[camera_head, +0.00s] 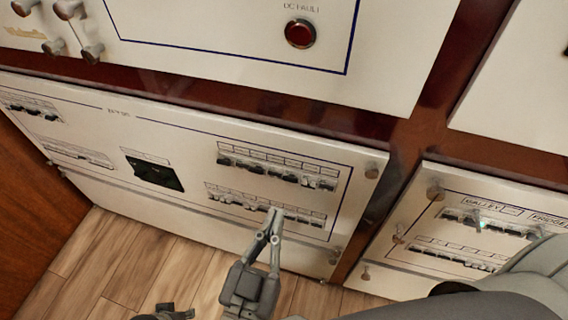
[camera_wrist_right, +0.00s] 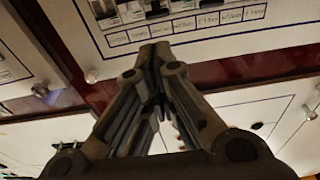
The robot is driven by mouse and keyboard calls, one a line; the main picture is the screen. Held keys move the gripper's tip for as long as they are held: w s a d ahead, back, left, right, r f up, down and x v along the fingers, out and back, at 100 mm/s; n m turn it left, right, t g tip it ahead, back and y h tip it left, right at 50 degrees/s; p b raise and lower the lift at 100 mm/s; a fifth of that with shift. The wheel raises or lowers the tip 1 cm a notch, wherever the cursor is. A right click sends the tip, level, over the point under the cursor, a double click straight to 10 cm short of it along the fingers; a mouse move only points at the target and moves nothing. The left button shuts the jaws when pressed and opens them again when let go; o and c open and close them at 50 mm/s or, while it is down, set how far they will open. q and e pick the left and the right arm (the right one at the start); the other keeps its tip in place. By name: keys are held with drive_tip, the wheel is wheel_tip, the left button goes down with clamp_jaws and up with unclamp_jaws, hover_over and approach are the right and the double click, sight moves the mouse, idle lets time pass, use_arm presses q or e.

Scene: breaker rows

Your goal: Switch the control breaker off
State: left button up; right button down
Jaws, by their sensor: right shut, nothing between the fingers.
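The white breaker panel (camera_head: 150,205) in the head view carries an upper breaker row (camera_head: 275,172) and a lower breaker row (camera_head: 235,200) at its right side. Their labels are too small to read, so I cannot tell which one is the control breaker. My right gripper (camera_head: 277,212) is shut and empty, its tips overlapping the lower row in the picture; contact is not clear. In the right wrist view my right gripper (camera_wrist_right: 162,48) points toward a panel with a row of breakers and labels (camera_wrist_right: 190,25). A dark part at the bottom edge of the head view may be my left gripper.
More breaker rows sit at the panel's left, with a dark display (camera_head: 152,172) between. A second panel (camera_head: 440,215) with breakers stands at the right, partly behind my right arm. A red DC FAULT lamp (camera_head: 300,33) is above. Wooden floor (camera_head: 110,260) lies below.

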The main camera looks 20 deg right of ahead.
sight(295, 162)
idle(0.3)
drive_tip(key=b+x, duration=0.1)
drive_tip(key=x, duration=0.8)
drive_tip(key=shift+w+d, duration=0.15)
drive_tip(key=shift+w, duration=0.05)
use_arm(q)
drive_tip(key=r, duration=0.3)
drive_tip(key=shift+w+r, duration=0.2)
drive_tip(key=shift+r, duration=0.2)
use_arm(e)
drive_tip(key=shift+w+d, duration=0.15)
drive_tip(key=shift+w, duration=0.1)
use_arm(q)
drive_tip(key=shift+s+f, duration=0.1)
drive_tip(key=shift+s, duration=0.25)
use_arm(e)
drive_tip(key=shift+s+f+t, duration=0.15)
drive_tip(key=shift+s+t, duration=0.05)
drive_tip(key=shift+t, duration=0.2)
